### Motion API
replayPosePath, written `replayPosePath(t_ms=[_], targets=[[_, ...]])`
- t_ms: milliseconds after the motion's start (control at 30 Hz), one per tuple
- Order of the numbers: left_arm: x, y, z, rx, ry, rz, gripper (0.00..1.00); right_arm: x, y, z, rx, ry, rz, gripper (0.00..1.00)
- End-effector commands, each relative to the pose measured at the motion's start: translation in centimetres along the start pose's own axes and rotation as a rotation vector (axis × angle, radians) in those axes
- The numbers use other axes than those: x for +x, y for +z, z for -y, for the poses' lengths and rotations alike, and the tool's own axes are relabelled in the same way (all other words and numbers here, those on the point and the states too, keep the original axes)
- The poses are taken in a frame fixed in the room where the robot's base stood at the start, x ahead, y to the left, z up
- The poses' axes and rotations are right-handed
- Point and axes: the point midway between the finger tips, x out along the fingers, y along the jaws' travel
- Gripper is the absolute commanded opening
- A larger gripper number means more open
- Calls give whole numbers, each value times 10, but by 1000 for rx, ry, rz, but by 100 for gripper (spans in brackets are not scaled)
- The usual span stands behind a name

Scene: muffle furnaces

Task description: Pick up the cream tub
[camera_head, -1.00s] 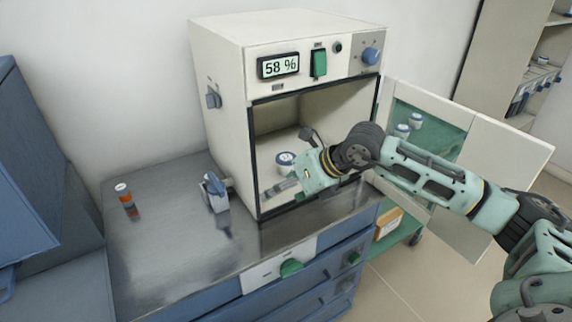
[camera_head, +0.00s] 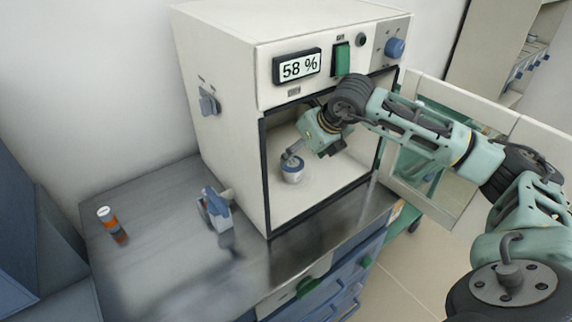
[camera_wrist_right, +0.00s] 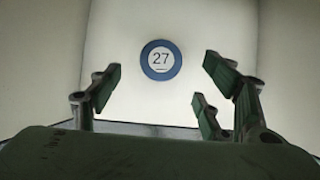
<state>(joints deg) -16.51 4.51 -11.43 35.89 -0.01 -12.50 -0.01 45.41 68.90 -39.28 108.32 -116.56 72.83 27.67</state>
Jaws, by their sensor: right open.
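The cream tub (camera_head: 292,174), small and pale with a blue lid, stands upright on the floor of the open furnace chamber. In the right wrist view its round lid (camera_wrist_right: 161,60) shows a blue ring and a white label reading 27. My right gripper (camera_head: 291,153) is inside the chamber, just above the tub, with its fingers angled down toward the lid. In the right wrist view the green-padded fingers (camera_wrist_right: 160,82) are spread apart with nothing between them, and the lid shows beyond them. My left gripper is out of view.
The furnace (camera_head: 225,75) has its door (camera_head: 465,115) swung open to the right, beside my arm. Its walls surround the gripper closely.

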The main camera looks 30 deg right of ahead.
Motion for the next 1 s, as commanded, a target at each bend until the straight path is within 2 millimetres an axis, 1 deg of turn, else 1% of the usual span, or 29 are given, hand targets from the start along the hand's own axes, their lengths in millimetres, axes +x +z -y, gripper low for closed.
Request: replayPosePath(t_ms=[33, 100, 267, 433, 500, 600, 733, 867, 1000], targets=[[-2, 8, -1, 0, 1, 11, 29, 4, 0, 0, 1, 1, -3, 71], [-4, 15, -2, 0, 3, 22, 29, 11, 0, -1, 1, 2, -2, 71], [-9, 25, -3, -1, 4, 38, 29, 29, -1, -1, 1, 2, -3, 71], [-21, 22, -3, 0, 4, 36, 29, 53, -5, -1, 0, 3, -5, 71], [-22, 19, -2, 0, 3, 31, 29, 64, -5, -1, 1, 3, -3, 71], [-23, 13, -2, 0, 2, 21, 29, 73, -5, -1, 1, 4, -2, 71], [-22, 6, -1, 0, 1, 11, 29, 77, -6, 0, -1, 2, -1, 71], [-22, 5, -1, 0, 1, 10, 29, 77, -6, 0, -1, 2, -1, 71], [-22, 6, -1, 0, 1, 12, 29, 76, -6, 0, -1, 2, -1, 60]])
